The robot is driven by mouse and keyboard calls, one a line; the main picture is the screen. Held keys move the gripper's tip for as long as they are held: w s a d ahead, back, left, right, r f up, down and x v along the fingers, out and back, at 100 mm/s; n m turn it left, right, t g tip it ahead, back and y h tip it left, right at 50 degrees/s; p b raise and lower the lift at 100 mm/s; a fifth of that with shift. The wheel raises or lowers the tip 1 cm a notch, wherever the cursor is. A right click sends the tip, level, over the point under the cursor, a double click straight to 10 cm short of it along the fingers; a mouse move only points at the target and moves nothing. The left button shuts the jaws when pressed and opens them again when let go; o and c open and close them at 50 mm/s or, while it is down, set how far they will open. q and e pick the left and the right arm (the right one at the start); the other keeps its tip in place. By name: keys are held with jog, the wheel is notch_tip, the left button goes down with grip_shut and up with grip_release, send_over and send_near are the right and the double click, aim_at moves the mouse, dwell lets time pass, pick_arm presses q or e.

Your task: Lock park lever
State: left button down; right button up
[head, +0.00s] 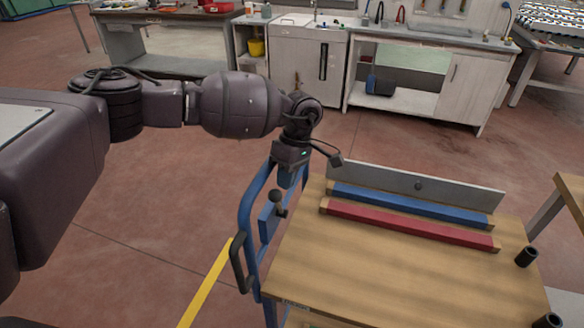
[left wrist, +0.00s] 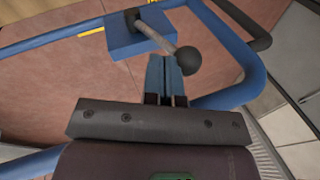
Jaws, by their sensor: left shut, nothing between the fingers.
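The park lever is a short metal rod with a dark ball knob (head: 276,196) on a blue bracket (head: 267,222) at the left end of the cart. In the left wrist view the lever's knob (left wrist: 188,60) lies just beyond and right of my fingertips, and its rod runs up-left to the blue block (left wrist: 140,42). My left gripper (head: 287,182) points down beside the blue handle frame, close to the knob. Its blue fingers (left wrist: 165,72) are together and empty. I cannot tell whether they touch the knob. My right gripper is not in view.
The cart's wooden top (head: 370,265) carries a blue bar (head: 410,204), a red bar (head: 410,225) and a grey upright plate (head: 420,184). The blue tubular handle (head: 245,215) surrounds the lever closely. Open red floor (head: 150,200) lies to the left. Workbenches stand behind.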

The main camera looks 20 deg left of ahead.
aim_at(281, 193)
pick_arm(q)
jog(key=shift+s+f, duration=0.1)
jog(key=shift+s, duration=0.1)
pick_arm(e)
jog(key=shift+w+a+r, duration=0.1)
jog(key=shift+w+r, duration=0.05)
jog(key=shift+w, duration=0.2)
pick_arm(q)
jog(key=s, duration=0.1)
jog(key=s+t+p, duration=0.1)
jog(key=s, duration=0.1)
jog(key=shift+a+f+t, duration=0.1)
jog(key=shift+f+t, duration=0.1)
jog(key=shift+t, duration=0.1)
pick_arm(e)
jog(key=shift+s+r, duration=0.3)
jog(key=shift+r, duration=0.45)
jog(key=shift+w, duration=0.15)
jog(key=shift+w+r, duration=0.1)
